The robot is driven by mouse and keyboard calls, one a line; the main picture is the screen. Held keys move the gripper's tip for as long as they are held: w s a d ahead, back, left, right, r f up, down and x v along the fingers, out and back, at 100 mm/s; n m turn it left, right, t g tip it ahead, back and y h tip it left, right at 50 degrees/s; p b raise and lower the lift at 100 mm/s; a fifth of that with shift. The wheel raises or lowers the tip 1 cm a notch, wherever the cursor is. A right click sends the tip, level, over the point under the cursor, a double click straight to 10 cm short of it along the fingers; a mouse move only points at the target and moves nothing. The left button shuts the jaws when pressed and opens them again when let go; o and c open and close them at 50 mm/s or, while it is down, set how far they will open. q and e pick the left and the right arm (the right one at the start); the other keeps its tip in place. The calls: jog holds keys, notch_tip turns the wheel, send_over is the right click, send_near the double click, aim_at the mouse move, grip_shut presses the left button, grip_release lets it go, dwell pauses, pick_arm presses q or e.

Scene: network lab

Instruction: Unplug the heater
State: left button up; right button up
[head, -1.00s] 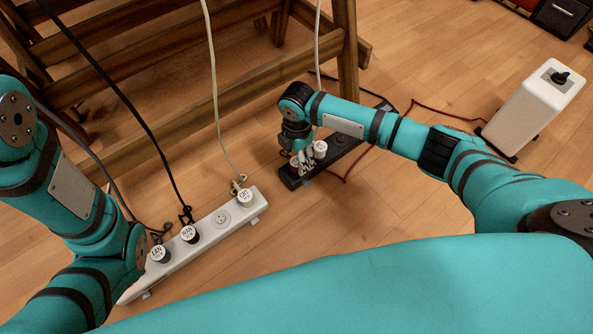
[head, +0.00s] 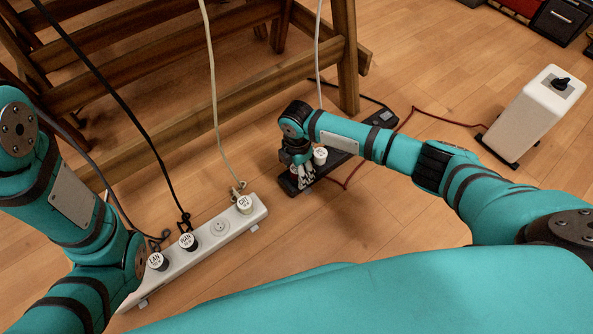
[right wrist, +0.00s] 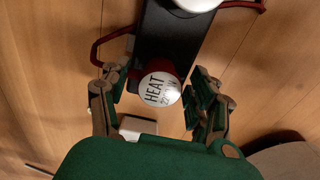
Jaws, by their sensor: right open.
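The heater (head: 535,112), a white upright box with a black knob, stands at the right in the head view. A red cord (head: 420,111) runs from it to the black power strip (head: 341,141). In the right wrist view the heater plug (right wrist: 159,88), with a white round top marked HEAT and a red body, sits on the black strip (right wrist: 172,42). My right gripper (head: 303,180) is over the strip's near end. Its open fingers stand on either side of the plug, in the wrist view too (right wrist: 161,92), with gaps visible. My left gripper is out of view.
Another white-topped plug (head: 320,155) stands close beside my right gripper on the black strip. A white power strip (head: 205,252) with several labelled plugs lies to the left. A wooden rack (head: 190,80) stands behind, with cables hanging down. Floor toward the heater is mostly clear.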

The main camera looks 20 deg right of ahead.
jog(key=shift+p, duration=0.45)
jog(key=shift+p, duration=0.4)
dwell(0.5)
grip_shut()
dwell(0.5)
jog(key=shift+r, duration=0.15)
